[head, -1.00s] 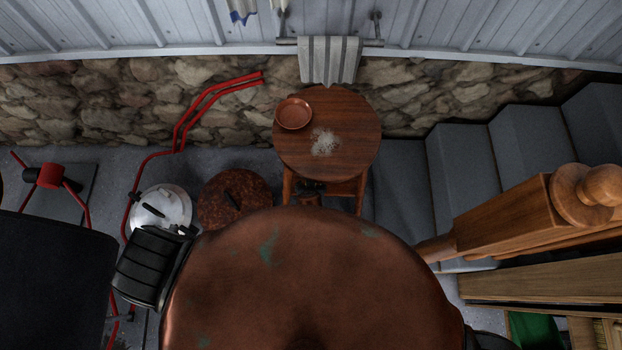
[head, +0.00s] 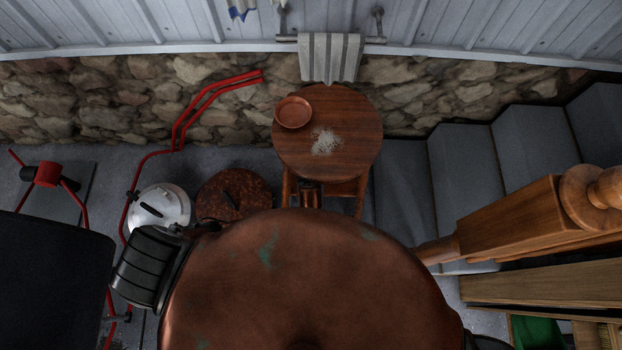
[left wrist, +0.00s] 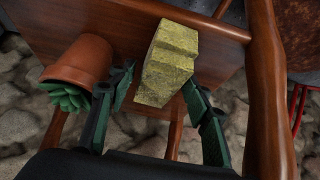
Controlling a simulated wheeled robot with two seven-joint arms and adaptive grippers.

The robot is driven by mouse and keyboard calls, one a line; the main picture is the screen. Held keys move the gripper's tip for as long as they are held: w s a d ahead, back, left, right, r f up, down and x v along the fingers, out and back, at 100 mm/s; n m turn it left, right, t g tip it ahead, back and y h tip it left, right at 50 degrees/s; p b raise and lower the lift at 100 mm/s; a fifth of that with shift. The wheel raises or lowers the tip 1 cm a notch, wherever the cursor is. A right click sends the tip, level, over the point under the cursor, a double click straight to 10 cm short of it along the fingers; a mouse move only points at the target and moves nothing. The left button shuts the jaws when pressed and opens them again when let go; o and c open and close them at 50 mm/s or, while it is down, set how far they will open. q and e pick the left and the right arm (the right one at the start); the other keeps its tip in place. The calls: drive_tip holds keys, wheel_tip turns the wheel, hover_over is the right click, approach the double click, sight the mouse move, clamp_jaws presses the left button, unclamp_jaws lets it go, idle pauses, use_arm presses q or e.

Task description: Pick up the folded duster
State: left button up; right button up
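The folded duster (left wrist: 170,62) is a yellow, mottled, thick folded block in the upper middle of the left wrist view. It lies against a brown wooden surface (left wrist: 120,22). My left gripper (left wrist: 157,86) is open, one finger to each side of the duster's near end. A gap shows between the left finger and the duster; the right finger is close to it, and I cannot tell whether it touches. I do not see the duster in the head view, where a large copper-brown rounded form (head: 310,270) covers the lower middle. My right gripper is not in view.
A wooden leg (left wrist: 262,90) stands at right. In the head view, a round stool (head: 350,155) holds a copper dish (head: 293,113) and pale crumbs (head: 325,142). Stairs (head: 465,170) are at right.

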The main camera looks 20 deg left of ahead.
use_arm(q)
drive_tip(key=c, duration=0.8)
drive_tip(key=shift+s, duration=0.1)
drive_tip(key=shift+c, duration=0.2)
drive_tip(key=shift+s+d+r, duration=0.1)
drive_tip(key=shift+s+r, duration=0.05)
drive_tip(key=shift+r, duration=0.1)
drive_tip(key=s+d+r+p, duration=0.1)
drive_tip(key=s+d+r, duration=0.1)
drive_tip(key=s, duration=0.4)
drive_tip(key=s+d+r+p, duration=0.1)
drive_tip(key=s+r+p, duration=0.1)
drive_tip(key=s+r, duration=0.3)
drive_tip(key=shift+s+d+r+p, duration=0.25)
drive_tip(key=shift+s+d+p, duration=0.1)
drive_tip(key=shift+s, duration=0.6)
